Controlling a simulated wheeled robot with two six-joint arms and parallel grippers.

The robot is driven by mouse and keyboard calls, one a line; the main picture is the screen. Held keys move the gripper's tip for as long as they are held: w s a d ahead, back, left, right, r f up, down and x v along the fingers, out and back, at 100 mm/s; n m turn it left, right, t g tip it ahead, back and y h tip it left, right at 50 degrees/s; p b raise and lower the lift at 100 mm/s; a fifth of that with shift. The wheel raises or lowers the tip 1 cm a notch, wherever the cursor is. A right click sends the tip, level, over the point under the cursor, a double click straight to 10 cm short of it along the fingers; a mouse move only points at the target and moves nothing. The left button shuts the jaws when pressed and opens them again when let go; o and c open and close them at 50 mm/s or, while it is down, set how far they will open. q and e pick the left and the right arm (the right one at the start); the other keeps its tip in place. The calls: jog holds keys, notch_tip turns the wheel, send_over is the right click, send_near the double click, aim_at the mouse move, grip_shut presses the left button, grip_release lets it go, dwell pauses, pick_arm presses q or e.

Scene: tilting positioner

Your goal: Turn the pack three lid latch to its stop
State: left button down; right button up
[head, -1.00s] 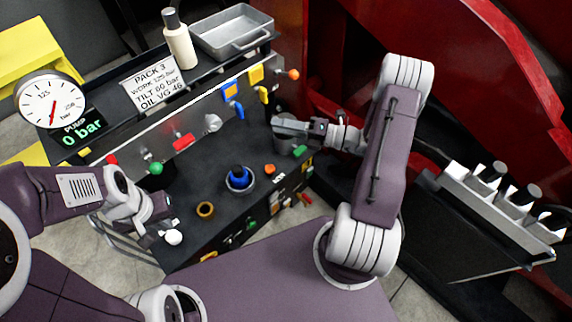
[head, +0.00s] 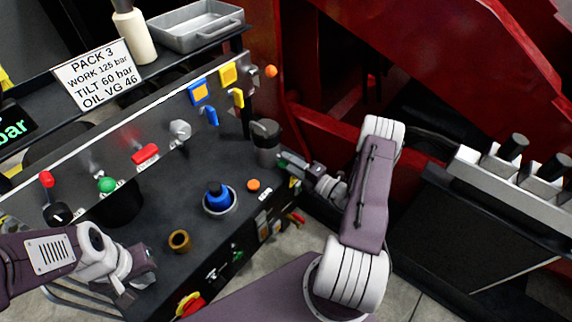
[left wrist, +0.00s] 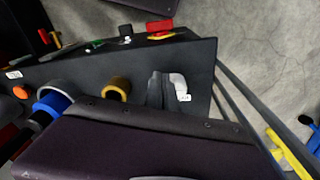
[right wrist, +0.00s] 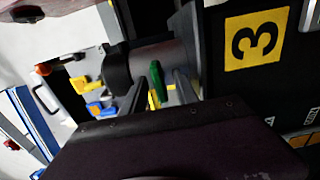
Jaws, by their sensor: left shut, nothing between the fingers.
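A green lever (right wrist: 157,85), which I take to be the lid latch, stands beside a grey cylinder (right wrist: 160,56) in the right wrist view. A yellow plate marked 3 (right wrist: 255,40) is to its right. My right gripper (right wrist: 160,92) is open, with a finger on each side of the lever and small gaps showing. In the head view the right gripper (head: 292,164) is at the lower right of the dark-capped grey cylinder (head: 266,143) and partly hides the green lever. My left gripper (head: 127,293) is shut and empty over the bench's near-left part; its fingers (left wrist: 160,90) show beside a white knob (left wrist: 179,84).
The bench top holds a blue knob (head: 217,195), a brass ring (head: 179,240) and an orange button (head: 253,185). Blue (head: 211,116) and yellow (head: 236,97) levers are on the back panel. A red structure (head: 340,150) stands close behind the right arm.

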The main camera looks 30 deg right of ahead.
pick_arm(q)
jog(key=shift+f, duration=0.2)
pick_arm(e)
jog(key=shift+w+a, duration=0.25)
jog(key=shift+w, duration=0.3)
grip_shut()
pick_arm(q)
jog(key=shift+r, duration=0.2)
pick_arm(e)
jog(key=shift+r, duration=0.1)
jog(key=n+p, duration=0.2)
jog(key=n, duration=0.1)
jog(key=n+p, duration=0.2)
jog(key=n, duration=0.3)
jog(key=shift+n, duration=0.4)
jog(key=n+p, duration=0.1)
jog(key=n, duration=0.3)
jog(key=shift+p, duration=0.35)
pick_arm(q)
notch_tip(320, 180, up, 7)
jog(key=p, duration=0.1)
jog(key=shift+f, duration=0.15)
pick_arm(e)
jog(key=shift+n, duration=2.5)
